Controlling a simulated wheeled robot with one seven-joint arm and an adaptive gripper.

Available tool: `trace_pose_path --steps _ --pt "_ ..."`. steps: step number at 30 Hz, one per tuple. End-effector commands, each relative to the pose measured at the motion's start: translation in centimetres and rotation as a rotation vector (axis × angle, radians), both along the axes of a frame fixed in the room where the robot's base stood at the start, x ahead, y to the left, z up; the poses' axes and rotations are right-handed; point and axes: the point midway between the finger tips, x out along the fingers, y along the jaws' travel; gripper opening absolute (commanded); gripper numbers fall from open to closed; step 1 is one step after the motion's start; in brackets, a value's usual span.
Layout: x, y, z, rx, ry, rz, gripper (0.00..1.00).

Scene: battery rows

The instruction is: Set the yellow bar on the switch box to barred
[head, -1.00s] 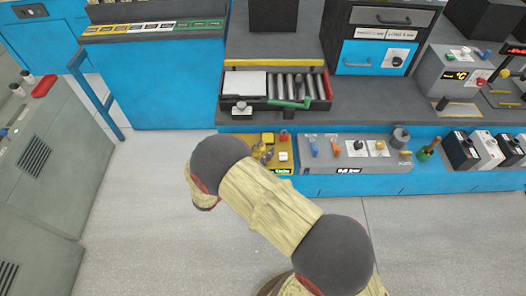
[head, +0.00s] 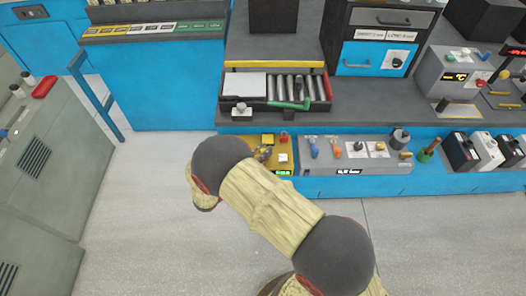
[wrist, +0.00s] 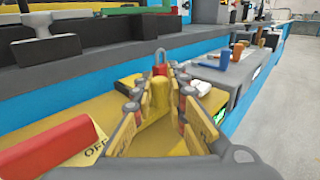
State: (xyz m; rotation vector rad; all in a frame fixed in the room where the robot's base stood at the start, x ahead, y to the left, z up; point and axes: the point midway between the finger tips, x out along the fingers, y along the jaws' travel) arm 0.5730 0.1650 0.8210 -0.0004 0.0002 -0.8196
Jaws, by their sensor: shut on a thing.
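The switch box (head: 286,169) is a small yellow box at the left end of the blue bench front, partly hidden by my arm. It also shows in the wrist view (wrist: 75,110), with a red rocker (wrist: 50,150) marked OFF at the left. My gripper (wrist: 158,108) is low over the box top, its fingers on both sides of an upright yellow bar (wrist: 158,92), shut on it. The fingers hide the bar's lower part and any mark at its base. In the head view my gripper (head: 262,153) is small and partly covered.
A red padlock (wrist: 160,63) stands just behind the bar. A white button (wrist: 199,86) is right of the fingers. A grey panel (head: 350,165) with coloured levers stands to the right. A roller tray (head: 318,105) with a green handle lies behind. The floor in front is clear.

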Motion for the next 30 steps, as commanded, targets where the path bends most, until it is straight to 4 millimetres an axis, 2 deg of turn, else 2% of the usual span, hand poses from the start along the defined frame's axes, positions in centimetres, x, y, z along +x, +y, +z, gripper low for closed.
trace_pose_path --steps 14,17,22,29,30 --pt "0.0 0.0 0.0 0.000 0.000 0.000 0.00" --pt "0.0 0.6 0.0 0.001 -0.001 0.001 0.00" --pt "0.1 2.7 0.0 0.001 0.000 0.002 0.00" --pt "0.1 2.7 0.0 0.001 0.001 0.000 0.00" --pt "0.1 2.7 0.0 0.001 0.001 0.000 0.15"
